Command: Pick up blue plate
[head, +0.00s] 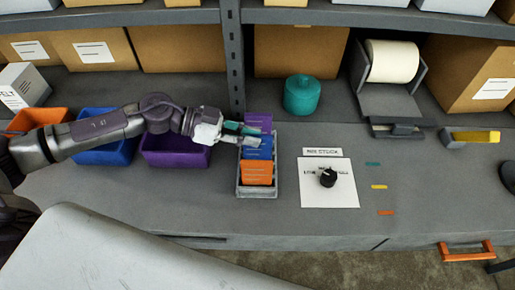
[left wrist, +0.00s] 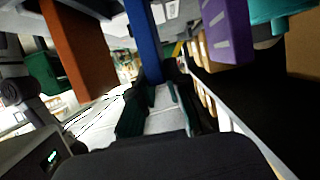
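The blue plate (head: 260,152) stands in a grey rack (head: 258,192) on the bench, between a purple plate (head: 258,118) behind and an orange plate (head: 257,172) in front. My left gripper (head: 250,134) reaches in from the left at the blue plate's top. Its two teal-tipped fingers look apart, one toward the purple side and one toward the front. In the left wrist view the blue plate (left wrist: 143,38) is seen edge-on, just beyond the fingertips (left wrist: 158,90); whether they touch it is unclear. The orange plate (left wrist: 78,45) and purple plate (left wrist: 227,30) flank it. My right gripper is not visible.
Orange (head: 38,118), blue (head: 110,155) and purple (head: 175,155) bins stand left of the rack. A white sheet with a black knob (head: 328,178) lies to the right. A teal canister (head: 301,95) stands behind. The bench front is mostly clear.

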